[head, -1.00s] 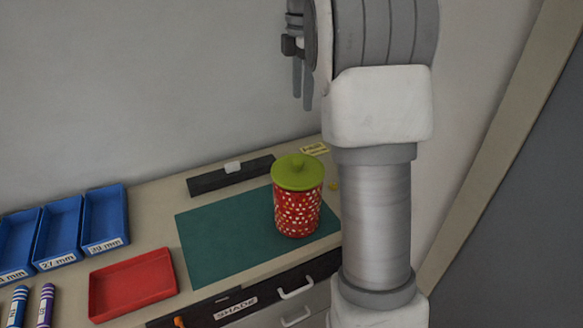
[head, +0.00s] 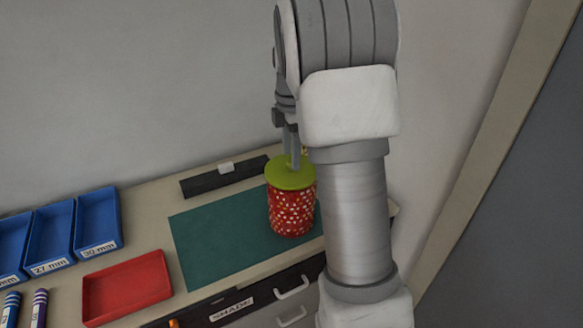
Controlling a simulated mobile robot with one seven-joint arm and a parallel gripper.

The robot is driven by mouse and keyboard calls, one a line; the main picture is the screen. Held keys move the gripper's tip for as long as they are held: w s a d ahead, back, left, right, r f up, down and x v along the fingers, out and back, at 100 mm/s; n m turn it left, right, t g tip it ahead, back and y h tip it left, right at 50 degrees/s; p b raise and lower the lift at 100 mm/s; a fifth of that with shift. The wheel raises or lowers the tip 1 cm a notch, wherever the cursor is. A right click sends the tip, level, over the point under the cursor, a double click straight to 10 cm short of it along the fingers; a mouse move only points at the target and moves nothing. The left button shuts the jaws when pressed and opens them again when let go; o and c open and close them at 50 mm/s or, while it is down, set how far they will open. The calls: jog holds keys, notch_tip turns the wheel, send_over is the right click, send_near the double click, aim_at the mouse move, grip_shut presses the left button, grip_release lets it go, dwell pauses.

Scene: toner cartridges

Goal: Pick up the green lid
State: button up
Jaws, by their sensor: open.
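The green lid (head: 284,178) sits on top of a red container with white spots (head: 291,211), which stands upright at the right part of a green mat (head: 220,248). My gripper (head: 292,163) points down at the lid from above, with its fingers at the lid's centre. The fingers hide the lid's knob, and I cannot tell whether they touch it. The jaws are open. My arm covers the area just right of the container.
A red tray (head: 127,288) lies left of the mat, with several labelled blue bins (head: 97,221) behind it. A dark bar with a white block (head: 226,167) lies behind the mat. Drawers (head: 292,288) are below the front edge. The mat's left side is clear.

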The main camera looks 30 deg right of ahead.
jog(key=shift+f, duration=0.65)
grip_shut()
jog(key=shift+r, duration=0.1)
